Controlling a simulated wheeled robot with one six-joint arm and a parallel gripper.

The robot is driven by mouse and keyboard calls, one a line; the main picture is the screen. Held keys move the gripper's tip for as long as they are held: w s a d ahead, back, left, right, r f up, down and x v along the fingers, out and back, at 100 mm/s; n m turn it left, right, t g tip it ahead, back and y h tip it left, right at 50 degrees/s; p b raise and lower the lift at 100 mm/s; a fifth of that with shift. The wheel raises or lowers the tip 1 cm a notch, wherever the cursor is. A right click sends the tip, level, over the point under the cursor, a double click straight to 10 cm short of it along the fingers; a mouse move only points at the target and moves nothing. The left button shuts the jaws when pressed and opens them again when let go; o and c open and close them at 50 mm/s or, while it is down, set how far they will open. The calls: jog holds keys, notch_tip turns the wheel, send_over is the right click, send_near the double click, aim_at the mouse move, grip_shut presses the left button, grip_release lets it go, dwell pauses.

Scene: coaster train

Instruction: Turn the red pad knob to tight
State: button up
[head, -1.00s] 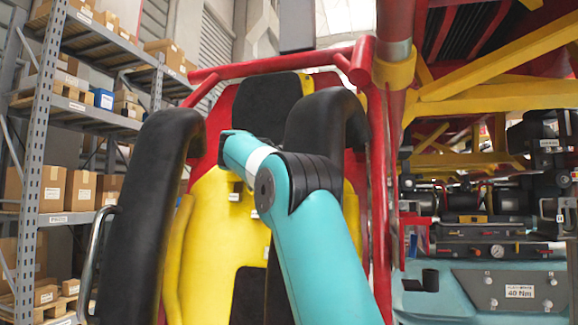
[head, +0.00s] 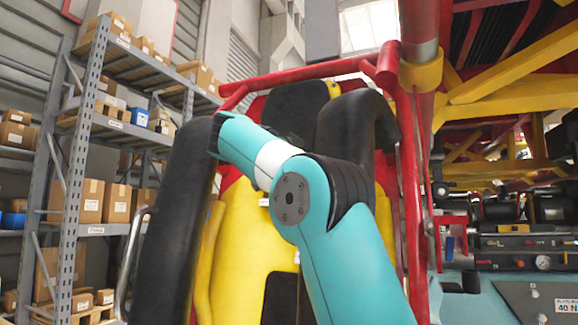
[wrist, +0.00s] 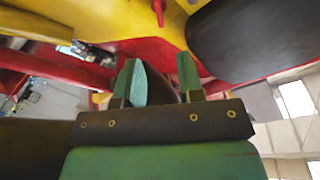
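My gripper (wrist: 161,78) shows in the wrist view with its two green fingers apart and nothing between them. A small red part (wrist: 158,11) stands out against a yellow surface at the top of the wrist view, beyond the fingers and apart from them. I cannot tell whether it is the red pad knob. In the head view my teal arm reaches up in front of the yellow and black seat (head: 229,248), and its far end passes behind the left black restraint. My gripper is hidden there. No knob with a tight mark can be made out.
The black restraints (head: 176,215) and (head: 352,125) flank the seat, with a red tube frame (head: 300,72) around it. A grey shelf rack (head: 75,160) with boxes stands at left. A teal bench (head: 490,300) with gauges and a torque label is at right.

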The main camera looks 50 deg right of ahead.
jog(key=s+a+p, duration=0.1)
jog(key=a+p, duration=0.5)
jog(key=shift+a+r, duration=0.15)
jog(key=shift+r, duration=0.05)
